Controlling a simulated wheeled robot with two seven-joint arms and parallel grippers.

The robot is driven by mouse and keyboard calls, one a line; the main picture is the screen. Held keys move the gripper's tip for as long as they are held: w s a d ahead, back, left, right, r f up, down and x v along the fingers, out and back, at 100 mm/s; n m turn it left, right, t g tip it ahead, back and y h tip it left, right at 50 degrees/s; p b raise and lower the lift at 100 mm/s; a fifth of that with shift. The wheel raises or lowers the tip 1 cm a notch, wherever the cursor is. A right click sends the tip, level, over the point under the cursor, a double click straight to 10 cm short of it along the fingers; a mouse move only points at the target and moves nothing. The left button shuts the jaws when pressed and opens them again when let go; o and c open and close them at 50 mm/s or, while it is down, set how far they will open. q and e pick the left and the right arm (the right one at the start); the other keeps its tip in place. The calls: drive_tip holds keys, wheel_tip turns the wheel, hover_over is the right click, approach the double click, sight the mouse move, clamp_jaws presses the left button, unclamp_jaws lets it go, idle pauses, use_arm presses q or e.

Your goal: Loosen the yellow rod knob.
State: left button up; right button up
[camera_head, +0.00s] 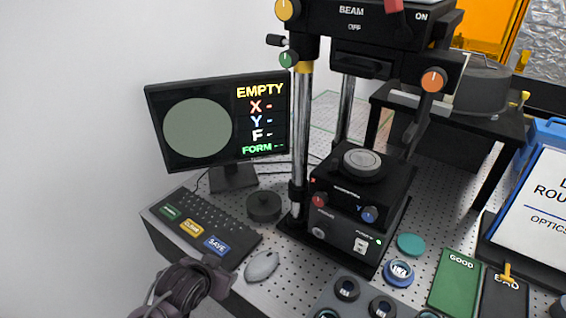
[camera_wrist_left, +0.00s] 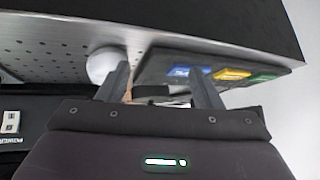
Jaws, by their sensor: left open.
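My left gripper (camera_head: 222,272) is low at the front edge of the bench, far below the yellow knob. In the left wrist view its two fingers (camera_wrist_left: 160,85) are apart with nothing held. The yellow knob is not in that view. My right gripper is not in view.
The monitor (camera_head: 220,120) reads EMPTY behind the keyboard (camera_head: 205,225). A grey mouse (camera_head: 262,266) lies close to my left gripper. The black stage (camera_head: 355,205) stands under the head. An orange knob (camera_head: 433,79) is on the right. GOOD (camera_head: 455,282) and BAD trays lie at front right.

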use_arm(q)
drive_tip(key=w+d+r+m+t+h, duration=0.25)
drive_tip(key=w+r, duration=0.55)
drive_tip(key=r, duration=0.4)
drive_tip(key=m+t+h, duration=0.4)
drive_tip(key=m+h, duration=0.3)
drive_tip(key=m, duration=0.5)
approach(283, 10)
drive_tip(key=x, duration=0.2)
drive_tip(key=p+x, duration=0.3)
drive_tip(key=x, duration=0.3)
drive_tip(key=shift+w+d+r, duration=0.15)
drive_tip(key=shift+w+d, duration=0.1)
drive_tip(key=shift+w+d+p, duration=0.3)
drive_tip(key=shift+w+d, duration=0.05)
drive_tip(key=shift+w, duration=0.1)
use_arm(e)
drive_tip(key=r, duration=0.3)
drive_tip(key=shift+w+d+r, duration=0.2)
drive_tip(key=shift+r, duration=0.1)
